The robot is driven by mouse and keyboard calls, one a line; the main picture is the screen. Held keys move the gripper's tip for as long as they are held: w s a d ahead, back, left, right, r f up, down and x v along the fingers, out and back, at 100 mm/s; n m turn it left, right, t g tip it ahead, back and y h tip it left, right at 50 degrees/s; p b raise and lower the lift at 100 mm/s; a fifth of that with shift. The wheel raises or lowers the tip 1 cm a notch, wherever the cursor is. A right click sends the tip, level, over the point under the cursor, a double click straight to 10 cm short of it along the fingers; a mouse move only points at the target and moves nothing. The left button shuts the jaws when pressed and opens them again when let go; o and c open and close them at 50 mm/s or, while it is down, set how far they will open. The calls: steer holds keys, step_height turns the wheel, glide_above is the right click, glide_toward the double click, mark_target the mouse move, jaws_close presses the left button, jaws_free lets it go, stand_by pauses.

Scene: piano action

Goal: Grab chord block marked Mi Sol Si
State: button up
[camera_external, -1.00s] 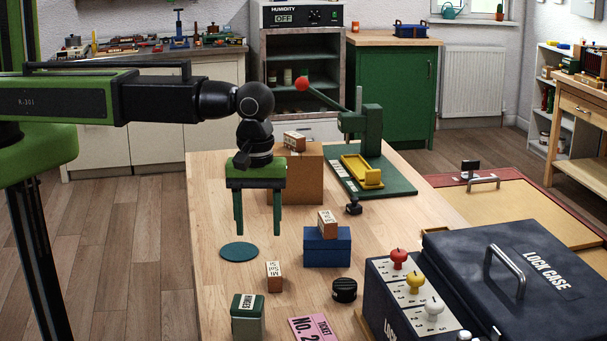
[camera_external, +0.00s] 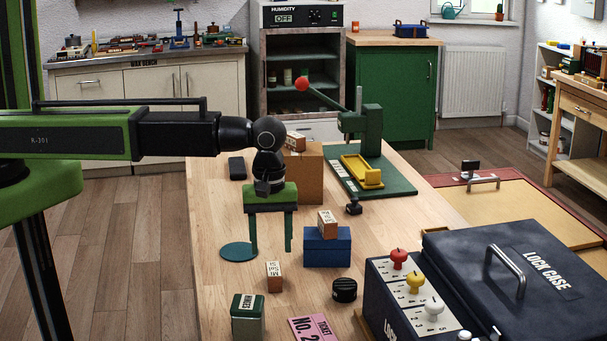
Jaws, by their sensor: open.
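A small wooden block with a white, lettered label (camera_external: 274,277) stands on the table near the front; its small print seems to read Mi Sol Si. Two similar blocks rest higher up: one (camera_external: 327,224) on a blue box (camera_external: 327,250), one (camera_external: 296,142) on a brown box (camera_external: 310,175). Their labels are too small to read. My gripper (camera_external: 271,245) is open and empty, its green fingers pointing down. In the picture its fingertips are just above the front block, apart from it.
A green tin (camera_external: 247,322), a pink ticket (camera_external: 313,327) and a black round knob (camera_external: 345,289) lie around the front block. A teal disc (camera_external: 239,252) is at left. The dark lock case (camera_external: 510,265) fills the right. A green lever press (camera_external: 371,125) stands behind.

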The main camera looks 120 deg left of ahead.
mark_target(274, 269)
steer(key=f+b, duration=0.4)
steer(key=f, duration=0.1)
steer(key=f+b, duration=0.2)
steer(key=shift+w+f, duration=0.3)
steer(key=shift+f, duration=0.05)
steer(key=shift+r, duration=0.15)
jaws_close()
